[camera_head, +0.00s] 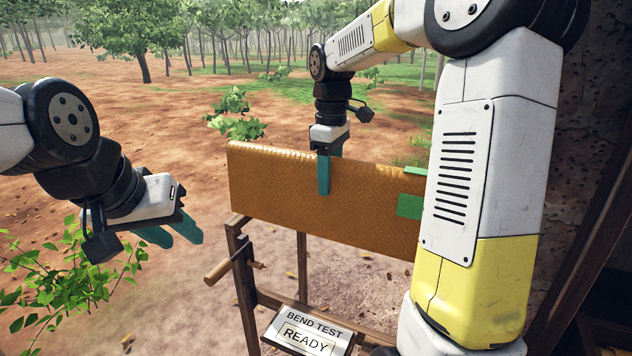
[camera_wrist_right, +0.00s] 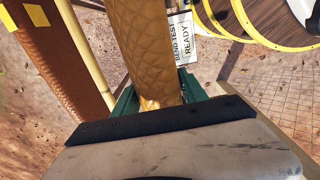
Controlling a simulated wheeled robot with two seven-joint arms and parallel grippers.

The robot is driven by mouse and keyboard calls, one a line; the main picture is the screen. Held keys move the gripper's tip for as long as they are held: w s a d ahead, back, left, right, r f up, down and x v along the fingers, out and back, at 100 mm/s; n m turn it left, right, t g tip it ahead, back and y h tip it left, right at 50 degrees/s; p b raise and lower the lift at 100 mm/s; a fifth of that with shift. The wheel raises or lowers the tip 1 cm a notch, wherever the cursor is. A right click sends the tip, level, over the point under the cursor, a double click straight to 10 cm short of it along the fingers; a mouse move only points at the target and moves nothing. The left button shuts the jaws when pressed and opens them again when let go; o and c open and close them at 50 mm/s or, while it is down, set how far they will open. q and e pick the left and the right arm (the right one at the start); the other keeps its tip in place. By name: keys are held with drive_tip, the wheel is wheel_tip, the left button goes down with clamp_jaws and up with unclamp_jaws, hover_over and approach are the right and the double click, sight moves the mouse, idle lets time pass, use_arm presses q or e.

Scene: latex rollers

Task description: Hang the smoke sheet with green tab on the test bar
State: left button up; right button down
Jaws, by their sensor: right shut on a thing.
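The brown textured smoke sheet (camera_head: 275,190) spans the middle of the head view, in front of the wooden stand's upper part. Its green tab (camera_head: 410,206) is near the right end, beside my right arm, with another green patch on the top edge above it. My right gripper (camera_head: 323,172) is shut on the sheet's top edge, one teal finger down the near face. The right wrist view shows the sheet's rounded top (camera_wrist_right: 148,50) between the fingers. The bar is hidden or unclear; I cannot tell whether the sheet touches it. My left gripper (camera_head: 178,234) is open and empty, left of the sheet.
The wooden stand (camera_head: 243,290) has a handle-like peg at its left. A "BEND TEST READY" sign (camera_head: 308,332) sits low on it. The right wrist view shows another brown sheet with a yellow tab (camera_wrist_right: 37,15) and a pale pole (camera_wrist_right: 88,62). Leafy plants stand at lower left.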

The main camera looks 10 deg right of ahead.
drive_tip(key=shift+w+d, duration=1.4)
drive_tip(key=shift+w, duration=0.7)
drive_tip(key=shift+f, duration=10.7)
drive_tip(key=c, duration=0.5)
unclamp_jaws()
drive_tip(key=shift+s, duration=0.1)
